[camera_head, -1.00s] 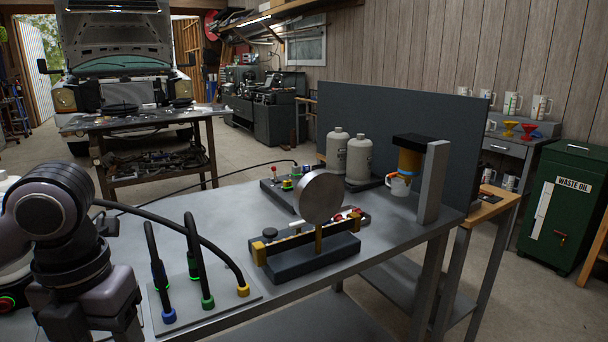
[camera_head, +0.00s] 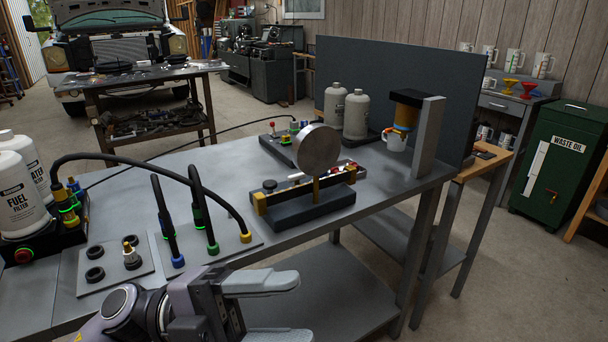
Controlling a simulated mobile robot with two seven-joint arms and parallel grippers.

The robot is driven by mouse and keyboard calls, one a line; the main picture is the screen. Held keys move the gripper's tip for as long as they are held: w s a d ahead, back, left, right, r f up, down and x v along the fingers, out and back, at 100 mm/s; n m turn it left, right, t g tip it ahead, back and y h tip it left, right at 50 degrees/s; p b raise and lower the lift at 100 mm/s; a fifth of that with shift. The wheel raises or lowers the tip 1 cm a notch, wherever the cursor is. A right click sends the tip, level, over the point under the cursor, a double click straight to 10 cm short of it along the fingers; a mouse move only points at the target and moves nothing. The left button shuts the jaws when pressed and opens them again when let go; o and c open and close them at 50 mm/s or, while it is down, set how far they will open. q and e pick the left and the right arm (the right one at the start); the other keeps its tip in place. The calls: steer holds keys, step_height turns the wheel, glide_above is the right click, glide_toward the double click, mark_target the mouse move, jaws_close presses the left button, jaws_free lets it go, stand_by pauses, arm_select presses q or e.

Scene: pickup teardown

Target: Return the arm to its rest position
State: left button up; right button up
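My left arm comes in at the bottom left, in front of the workbench (camera_head: 215,160). Its gripper (camera_head: 300,307) is at the bottom centre, below the bench's front edge, with its fingers pointing right. The two pale grey fingers are apart and nothing shows between them. The lower finger is partly cut off by the picture's edge. My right gripper is not in view.
A grey lower shelf (camera_head: 350,290) lies beneath. Open floor (camera_head: 500,285) lies at right.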

arm_select(q)
steer(key=w+a+f+n+t+y+p, duration=0.1)
steer(key=w+a+f+n+t+y, duration=0.6)
steer(key=n+t, duration=0.5)
steer(key=w+a+f+n+t+y, duration=0.2)
steer(key=a+f+n+t+y, duration=0.25)
steer(key=f+n+t, duration=0.75)
steer(key=s+a+f+n+g+y, duration=0.3)
steer(key=s+f+g, duration=0.2)
steer(key=f, duration=0.3)
steer(key=s+a+f+n+g+y, duration=0.3)
steer(key=s+f+n+g+y, duration=0.1)
steer(key=s+f, duration=0.3)
step_height(320, 180, down, 2)
steer(key=shift+s+f+n+g, duration=0.1)
steer(key=shift+s+n+g, duration=0.1)
steer(key=shift+n+g, duration=0.15)
steer(key=shift+a, duration=0.1)
steer(key=shift+c, duration=1.3)
steer(key=shift+y, duration=0.25)
